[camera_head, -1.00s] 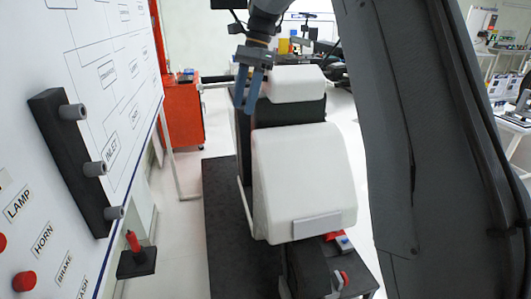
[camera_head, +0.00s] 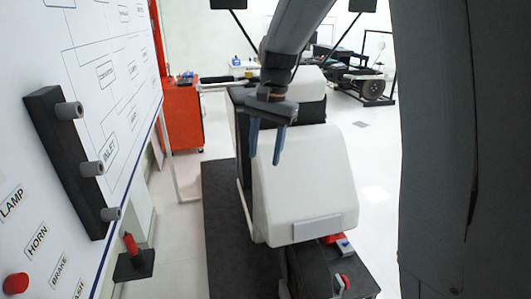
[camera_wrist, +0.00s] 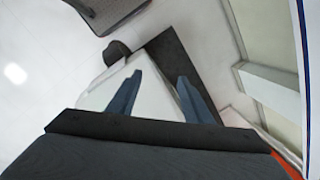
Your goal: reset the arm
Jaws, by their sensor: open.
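My gripper (camera_head: 266,146) has two blue fingers pointing down, spread apart with nothing between them. In the head view it shows in front of the upper part of a white padded seat-like block (camera_head: 305,185). My grey arm comes down to it from the top. In the wrist view the two blue fingers (camera_wrist: 160,98) are apart, with the white block (camera_wrist: 105,88) beyond them. I cannot tell the exact gap between the fingers and the block.
A white labelled board (camera_head: 110,110) with a black bar of grey pegs (camera_head: 75,160) stands on the left. A red cabinet (camera_head: 183,115) is behind. A black mat (camera_head: 225,240) lies under the white block. A chassis with a wheel (camera_head: 372,87) stands at the back right. Pale floor (camera_head: 375,150) is open.

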